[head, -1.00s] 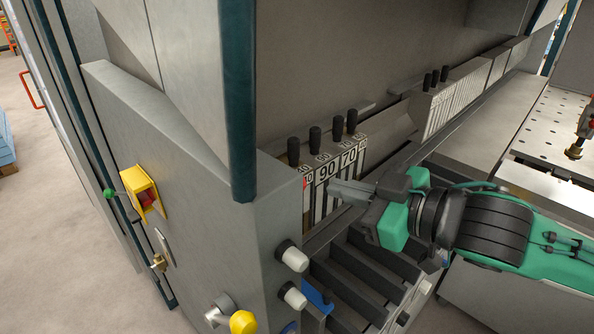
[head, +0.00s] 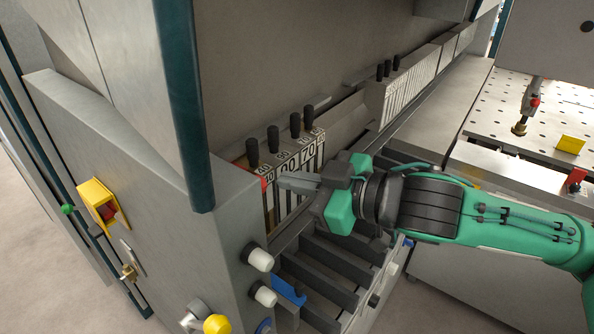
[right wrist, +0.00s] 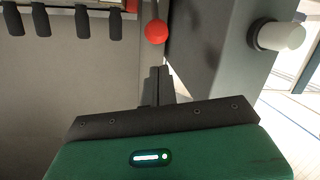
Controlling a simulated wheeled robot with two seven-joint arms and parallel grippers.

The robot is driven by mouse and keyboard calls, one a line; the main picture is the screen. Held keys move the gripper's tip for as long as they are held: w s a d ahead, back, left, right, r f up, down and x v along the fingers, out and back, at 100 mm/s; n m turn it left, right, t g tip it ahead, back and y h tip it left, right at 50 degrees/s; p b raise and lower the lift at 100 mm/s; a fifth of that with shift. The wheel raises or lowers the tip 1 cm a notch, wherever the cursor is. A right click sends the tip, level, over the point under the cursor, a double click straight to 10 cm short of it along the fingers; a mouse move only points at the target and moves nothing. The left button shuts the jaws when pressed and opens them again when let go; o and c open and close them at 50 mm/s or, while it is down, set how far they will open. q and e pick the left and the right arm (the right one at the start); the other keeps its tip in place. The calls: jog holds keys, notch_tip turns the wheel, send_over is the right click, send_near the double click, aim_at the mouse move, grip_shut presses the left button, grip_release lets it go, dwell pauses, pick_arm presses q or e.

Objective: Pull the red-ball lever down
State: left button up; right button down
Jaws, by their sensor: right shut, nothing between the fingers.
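The red ball (right wrist: 156,31) of the lever hangs at the end of a thin rod, at the top middle of the right wrist view. In the head view only a small red patch of the ball (head: 263,184) shows, by the inner edge of the grey side housing. My right gripper (head: 281,183) is shut and empty, its fingertips just right of the ball in the head view. In the right wrist view the shut fingertips (right wrist: 160,71) point at the ball, with a visible gap between. My left gripper is not in view.
Several black-handled numbered tool segments (head: 295,125) stand behind the fingers. The grey side housing (head: 150,190) with white knobs (head: 260,259) is close on the left. Dark slats (head: 325,260) lie below my gripper. A perforated table (head: 550,110) is at the right.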

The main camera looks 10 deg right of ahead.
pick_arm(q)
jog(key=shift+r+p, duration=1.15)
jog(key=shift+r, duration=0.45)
pick_arm(e)
jog(key=shift+x, duration=3.9)
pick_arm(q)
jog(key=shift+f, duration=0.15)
pick_arm(e)
jog(key=shift+f, duration=0.1)
